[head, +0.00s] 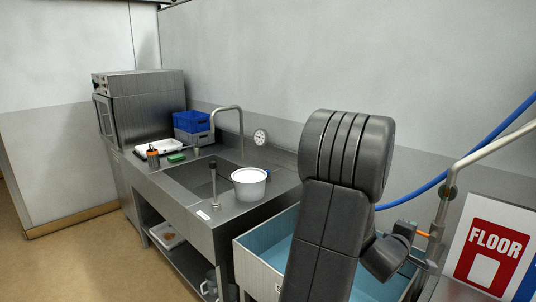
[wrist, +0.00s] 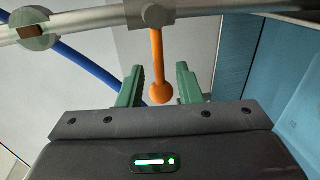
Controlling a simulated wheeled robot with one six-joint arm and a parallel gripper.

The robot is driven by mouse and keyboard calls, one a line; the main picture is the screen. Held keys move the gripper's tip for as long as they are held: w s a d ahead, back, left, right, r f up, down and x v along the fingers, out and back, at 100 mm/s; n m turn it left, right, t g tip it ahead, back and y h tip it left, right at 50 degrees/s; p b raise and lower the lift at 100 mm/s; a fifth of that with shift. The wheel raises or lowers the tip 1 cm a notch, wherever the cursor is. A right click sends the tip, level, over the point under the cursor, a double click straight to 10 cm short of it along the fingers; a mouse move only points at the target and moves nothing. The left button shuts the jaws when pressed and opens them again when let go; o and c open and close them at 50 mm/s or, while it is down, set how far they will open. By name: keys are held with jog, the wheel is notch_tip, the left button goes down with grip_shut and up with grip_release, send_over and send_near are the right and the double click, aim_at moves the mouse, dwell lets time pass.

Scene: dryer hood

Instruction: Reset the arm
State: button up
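My arm (head: 335,200) rises dark grey in the head view, in front of the blue-lined basin, and bends down to the right. My gripper (wrist: 159,88) shows two green fingers in the wrist view, spread apart with a gap on each side of an orange lever (wrist: 157,60). The lever has a round ball end and hangs from a fitting on a metal pipe (wrist: 90,28). The ball sits between or just beyond the fingers; its exact depth is unclear. In the head view the fingers are small and partly hidden beside the pipe (head: 440,215).
A blue-lined basin (head: 254,262) stands under my arm. A blue hose (head: 470,155) runs behind the pipe. A red-and-white FLOOR sign (head: 491,254) is at right. A steel sink counter with a white bucket (head: 249,183) and blue crate (head: 191,121) is at left. Floor (head: 95,262) is clear.

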jog(key=b+v, duration=0.1)
jog(key=v, duration=1.1)
jog(key=w+d+f+m, duration=0.1)
jog(key=w+d, duration=0.8)
jog(key=shift+w+d+f+m, duration=0.2)
jog(key=shift+d+f+m, duration=0.1)
jog(key=shift+f, duration=0.05)
jog(key=shift+w+a, duration=0.1)
